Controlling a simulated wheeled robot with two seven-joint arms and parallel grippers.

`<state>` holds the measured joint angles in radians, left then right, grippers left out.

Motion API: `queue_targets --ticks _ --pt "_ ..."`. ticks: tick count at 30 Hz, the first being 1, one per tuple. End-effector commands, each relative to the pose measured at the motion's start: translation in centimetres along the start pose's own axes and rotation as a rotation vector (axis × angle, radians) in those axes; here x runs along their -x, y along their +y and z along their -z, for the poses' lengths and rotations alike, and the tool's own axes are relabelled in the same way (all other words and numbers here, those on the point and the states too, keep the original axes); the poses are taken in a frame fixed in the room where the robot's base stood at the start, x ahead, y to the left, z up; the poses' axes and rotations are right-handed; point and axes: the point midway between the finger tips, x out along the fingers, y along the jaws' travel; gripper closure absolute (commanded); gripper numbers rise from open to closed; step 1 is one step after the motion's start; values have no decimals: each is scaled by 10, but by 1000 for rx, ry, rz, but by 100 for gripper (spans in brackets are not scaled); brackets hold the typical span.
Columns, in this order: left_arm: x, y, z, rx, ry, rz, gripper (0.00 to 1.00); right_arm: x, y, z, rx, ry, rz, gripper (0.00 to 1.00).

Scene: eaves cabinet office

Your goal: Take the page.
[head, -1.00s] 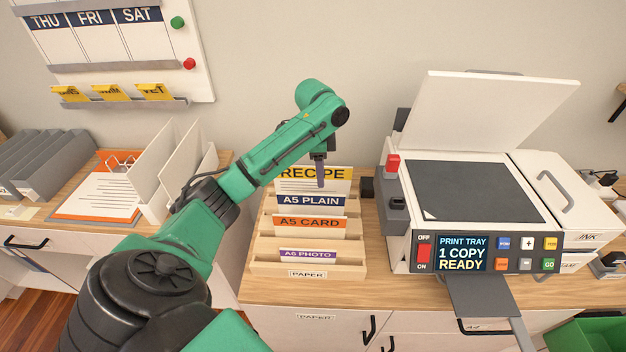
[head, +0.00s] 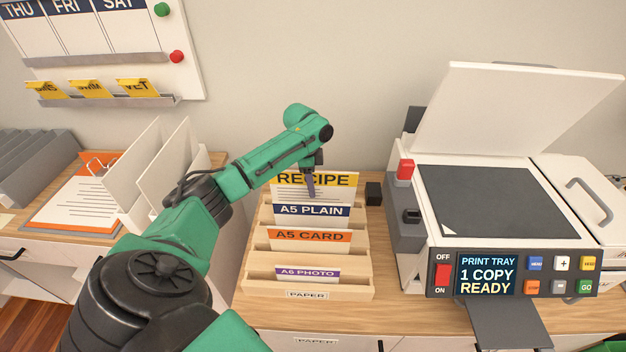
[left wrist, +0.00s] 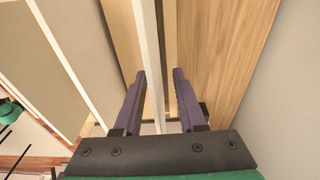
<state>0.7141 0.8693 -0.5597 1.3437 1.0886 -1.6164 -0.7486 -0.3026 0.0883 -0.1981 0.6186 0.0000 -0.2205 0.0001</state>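The page headed RECIPE (head: 335,183), white with a yellow top band, stands upright in the rear of the wooden paper rack (head: 305,258). My left gripper (head: 311,187) is at its top edge, with a dark finger in front of the page. In the left wrist view my left gripper (left wrist: 160,88) is open. Its two fingers stand on either side of a thin white sheet edge (left wrist: 150,60), with a visible gap on each side. The lower part of the page is hidden behind the A5 PLAIN card (head: 311,211). My right gripper is not in view.
A5 CARD (head: 310,235) and A6 PHOTO (head: 307,272) cards stand in front in the rack. A printer (head: 490,200) with its lid raised is at right. White dividers (head: 165,165) and a clipboard (head: 80,200) are at left. The wall is close behind.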

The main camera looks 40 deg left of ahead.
Motion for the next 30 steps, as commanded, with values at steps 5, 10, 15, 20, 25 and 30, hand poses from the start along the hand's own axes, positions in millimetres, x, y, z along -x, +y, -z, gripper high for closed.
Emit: queue_targets --ticks 5,10,15,20,25,30 --pt "-23 0 0 -1 -1 1 60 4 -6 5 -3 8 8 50" --pt "-24 0 0 -2 0 2 60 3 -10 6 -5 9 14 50" --pt "-24 0 0 -1 0 2 100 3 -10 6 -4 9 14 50" --pt "-24 0 0 -1 0 2 100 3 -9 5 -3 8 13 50" --pt "-24 0 0 -1 0 2 100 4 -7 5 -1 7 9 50" --pt "-24 0 0 -1 0 2 100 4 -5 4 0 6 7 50"
